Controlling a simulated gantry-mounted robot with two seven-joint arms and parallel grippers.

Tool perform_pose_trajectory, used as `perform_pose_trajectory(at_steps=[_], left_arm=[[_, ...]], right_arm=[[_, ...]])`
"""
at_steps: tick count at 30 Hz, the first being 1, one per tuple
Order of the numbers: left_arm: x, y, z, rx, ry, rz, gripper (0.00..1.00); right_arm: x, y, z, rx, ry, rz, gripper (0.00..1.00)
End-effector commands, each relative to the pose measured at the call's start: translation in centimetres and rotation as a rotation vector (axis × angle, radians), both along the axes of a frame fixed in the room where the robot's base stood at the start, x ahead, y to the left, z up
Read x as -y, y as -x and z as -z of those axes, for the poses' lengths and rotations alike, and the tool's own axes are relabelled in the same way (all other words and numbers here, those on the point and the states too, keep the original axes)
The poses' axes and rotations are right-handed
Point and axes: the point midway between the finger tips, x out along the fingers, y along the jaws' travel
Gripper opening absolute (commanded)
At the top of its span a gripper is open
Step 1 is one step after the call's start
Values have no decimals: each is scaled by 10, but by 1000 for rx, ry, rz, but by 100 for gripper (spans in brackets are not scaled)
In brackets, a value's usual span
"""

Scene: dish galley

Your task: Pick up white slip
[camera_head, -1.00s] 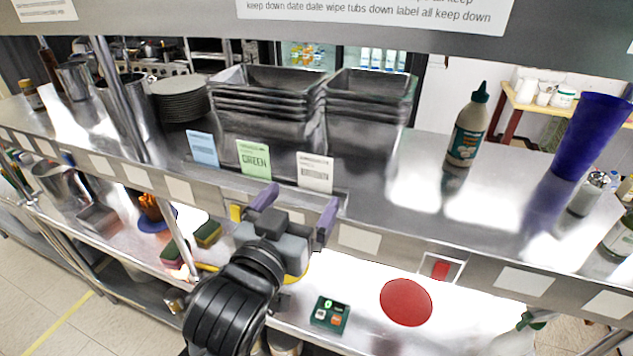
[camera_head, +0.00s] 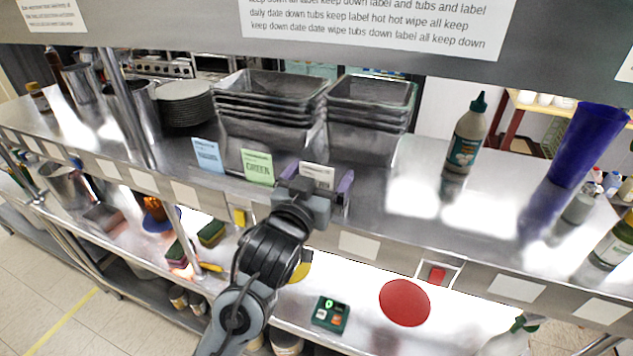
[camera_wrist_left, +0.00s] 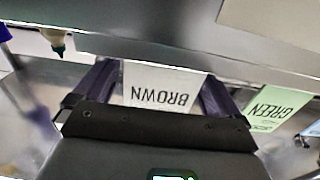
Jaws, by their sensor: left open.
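The white slip (camera_head: 317,172) stands upright at the front of the upper steel shelf, to the right of the green and blue slips. It also shows in the left wrist view (camera_wrist_left: 163,88), where it reads BROWN upside down. My left gripper (camera_head: 319,177) is open, with one purple finger on each side of the slip. In the left wrist view the fingers (camera_wrist_left: 155,88) are apart, with the slip between them; I cannot tell whether they touch it. The gripper body hides the slip's lower part in the head view. My right gripper is not in view.
The green slip (camera_head: 257,166) and blue slip (camera_head: 208,155) stand close by on the left. Stacked steel tubs (camera_head: 268,105) are behind. A glue-like bottle (camera_head: 466,140) and blue cup (camera_head: 588,145) stand on the right. The shelf between tubs and bottle is clear.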

Motion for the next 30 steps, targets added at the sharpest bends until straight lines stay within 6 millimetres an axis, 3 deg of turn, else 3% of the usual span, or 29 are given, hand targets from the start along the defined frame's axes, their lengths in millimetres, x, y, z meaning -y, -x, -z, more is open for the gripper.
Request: perform_pose_trajectory(at_steps=[7,18,30], left_arm=[[1,-1,0,0,0,0,96],[0,0,0,0,0,0,43],[1,-1,-4,1,0,1,43]], right_arm=[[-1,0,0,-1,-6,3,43],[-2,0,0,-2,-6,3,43],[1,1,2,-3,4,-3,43]])
